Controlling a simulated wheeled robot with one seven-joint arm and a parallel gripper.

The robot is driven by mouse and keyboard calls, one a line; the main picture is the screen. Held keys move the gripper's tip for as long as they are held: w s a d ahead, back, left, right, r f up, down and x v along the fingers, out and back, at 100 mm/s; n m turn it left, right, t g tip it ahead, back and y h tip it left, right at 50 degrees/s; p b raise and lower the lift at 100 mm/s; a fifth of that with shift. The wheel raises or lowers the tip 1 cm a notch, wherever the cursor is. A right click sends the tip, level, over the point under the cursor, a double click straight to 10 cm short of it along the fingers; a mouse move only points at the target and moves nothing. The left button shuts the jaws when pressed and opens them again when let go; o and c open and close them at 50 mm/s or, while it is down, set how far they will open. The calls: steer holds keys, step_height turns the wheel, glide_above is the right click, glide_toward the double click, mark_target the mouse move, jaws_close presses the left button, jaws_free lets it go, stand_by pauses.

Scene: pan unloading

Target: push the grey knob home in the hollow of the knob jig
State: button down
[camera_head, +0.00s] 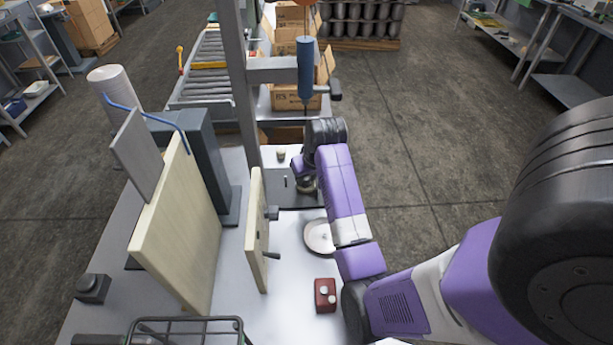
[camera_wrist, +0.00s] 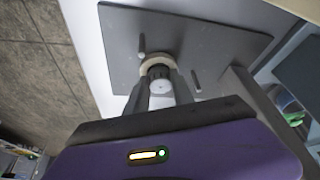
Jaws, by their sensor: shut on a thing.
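The knob jig is a grey plate (camera_wrist: 205,40) with short pegs and a raised beige ring (camera_wrist: 157,62) around its hollow. It also shows on the table in the head view (camera_head: 283,198). My gripper (camera_wrist: 161,88) is over the ring, shut on the grey knob (camera_wrist: 160,73). The knob's near face shows between the fingers. The knob is at the ring's mouth. The ring and fingers hide how deep it sits. In the head view my wrist mostly covers the knob.
A pale board with handles (camera_head: 257,230) stands upright left of the jig. A blue screwdriver (camera_head: 305,70) hangs above. A grey post (camera_head: 243,90) rises behind.

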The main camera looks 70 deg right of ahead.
steer(key=c, duration=1)
jaws_free()
steer(key=shift+f, duration=0.1)
steer(key=shift+s, duration=0.1)
steer(key=shift+s, duration=0.1)
steer(key=v, duration=0.7)
steer(key=shift+w+a+r+b, duration=0.15)
steer(key=shift+w+r+b, duration=0.05)
steer(key=shift+r+b, duration=0.25)
steer(key=shift+s, duration=0.15)
